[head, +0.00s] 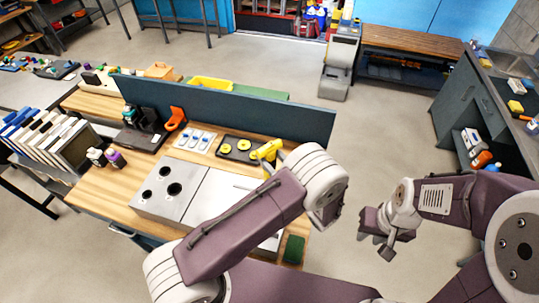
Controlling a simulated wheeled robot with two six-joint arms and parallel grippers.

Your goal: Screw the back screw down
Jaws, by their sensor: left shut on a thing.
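A yellow tool (266,151) stands out at the end of my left arm, above the workbench. My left gripper (272,164) is shut on it, mostly hidden behind my own wrist. Below it on the bench is a light grey box with round dark holes (150,205) and a pale flat panel (212,205) beside it. My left arm covers the panel's right part. I cannot make out the back screw; it is too small or hidden. My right gripper (377,245) hangs over the floor right of the bench, empty, with its fingers apart.
A dark tray (226,156) with yellow round parts and a white card with blue items (195,140) lie behind the panel. An orange holder (175,120) is further left. A dark blue divider (290,117) closes the bench's back. A green pad (293,250) lies at the right end.

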